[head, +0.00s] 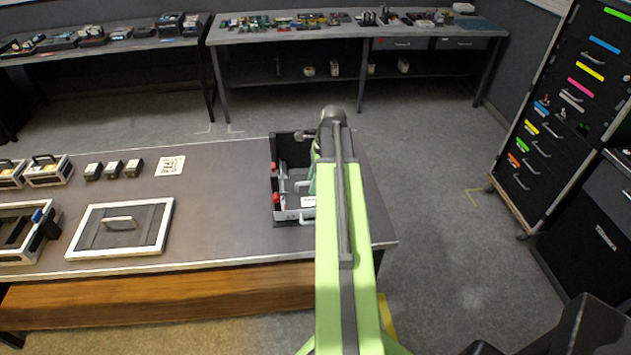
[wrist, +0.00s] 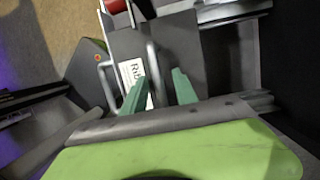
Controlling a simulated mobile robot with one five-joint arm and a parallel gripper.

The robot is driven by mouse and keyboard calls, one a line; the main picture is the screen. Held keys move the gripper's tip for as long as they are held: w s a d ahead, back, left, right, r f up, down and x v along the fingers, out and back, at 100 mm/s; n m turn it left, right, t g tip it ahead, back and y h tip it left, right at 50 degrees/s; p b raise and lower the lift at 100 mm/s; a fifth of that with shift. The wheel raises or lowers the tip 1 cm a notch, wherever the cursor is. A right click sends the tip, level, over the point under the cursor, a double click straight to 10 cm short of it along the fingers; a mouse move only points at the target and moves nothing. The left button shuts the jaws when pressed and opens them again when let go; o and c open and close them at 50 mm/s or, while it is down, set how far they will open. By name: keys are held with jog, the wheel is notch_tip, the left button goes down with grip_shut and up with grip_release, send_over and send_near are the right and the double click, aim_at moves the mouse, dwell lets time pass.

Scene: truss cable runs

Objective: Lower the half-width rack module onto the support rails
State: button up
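The half-width rack module shows in the wrist view as a grey box (wrist: 182,42) with a white label (wrist: 133,78) and metal bar handles. My gripper (wrist: 160,76) has two green fingers, spread apart, over the module. One bar handle (wrist: 153,68) lies between the fingers, with a visible gap to the right finger; contact is unclear. In the head view the dark open rack frame (head: 278,214) stands at the table's right end. Its support rails and the module are partly hidden by my arm. Whether the module rests on the rails cannot be told.
Red knobs (head: 275,169) line the frame's left side. On the table (head: 220,180) lie a framed panel with a handle (head: 121,227), small blocks (head: 113,168) and a printed marker card (head: 171,165). The table between panel and frame is clear. A drawer cabinet (head: 575,95) stands right.

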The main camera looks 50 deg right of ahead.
jog(key=shift+r, duration=0.1)
jog(key=p+v, duration=1.7)
jog(key=shift+r, duration=0.1)
